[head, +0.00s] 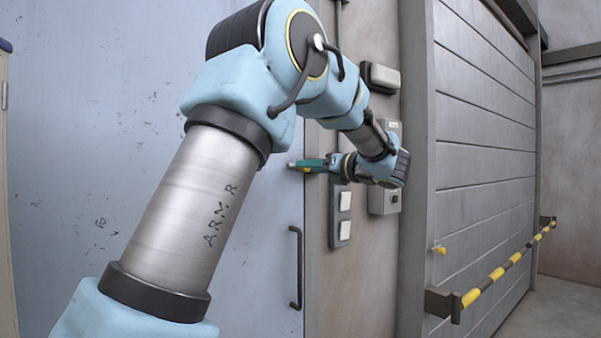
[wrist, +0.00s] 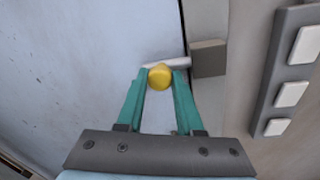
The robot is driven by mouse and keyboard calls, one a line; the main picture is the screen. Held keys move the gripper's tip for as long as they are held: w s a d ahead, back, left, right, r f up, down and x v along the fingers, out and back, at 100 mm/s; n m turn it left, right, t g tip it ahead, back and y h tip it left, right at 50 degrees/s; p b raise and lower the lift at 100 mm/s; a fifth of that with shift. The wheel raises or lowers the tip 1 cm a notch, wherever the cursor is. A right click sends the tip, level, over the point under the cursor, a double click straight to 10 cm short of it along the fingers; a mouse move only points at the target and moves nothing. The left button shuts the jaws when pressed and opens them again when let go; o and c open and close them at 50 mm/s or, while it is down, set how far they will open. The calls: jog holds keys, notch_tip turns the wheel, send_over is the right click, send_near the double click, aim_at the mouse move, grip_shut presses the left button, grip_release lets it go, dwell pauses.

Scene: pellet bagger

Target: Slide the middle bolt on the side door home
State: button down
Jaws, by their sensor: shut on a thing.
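The side door (head: 120,130) is the pale blue-grey panel on the left in the head view, and it also fills the left of the wrist view (wrist: 70,60). In the wrist view, the bolt's yellow knob (wrist: 160,77) sits between the green fingertips of my gripper (wrist: 160,73), which is shut on it. In the head view my gripper (head: 297,164) is at the door's right edge. Other bolts are not visible.
A dark door handle (head: 296,268) is below my gripper. Switch panels (head: 340,215) are on the wall to the right, and they also show in the wrist view (wrist: 290,70). Further right are a slatted shutter (head: 480,150) and a yellow-black striped bar (head: 505,268).

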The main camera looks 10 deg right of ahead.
jog(key=shift+w+d+r, duration=0.1)
jog(key=shift+d, duration=0.3)
jog(key=c, duration=0.5)
grip_release()
jog(key=shift+c, duration=0.2)
jog(key=b+v, duration=0.4)
jog(key=v, duration=0.6)
jog(key=shift+s+d, duration=0.2)
jog(key=shift+s, duration=0.1)
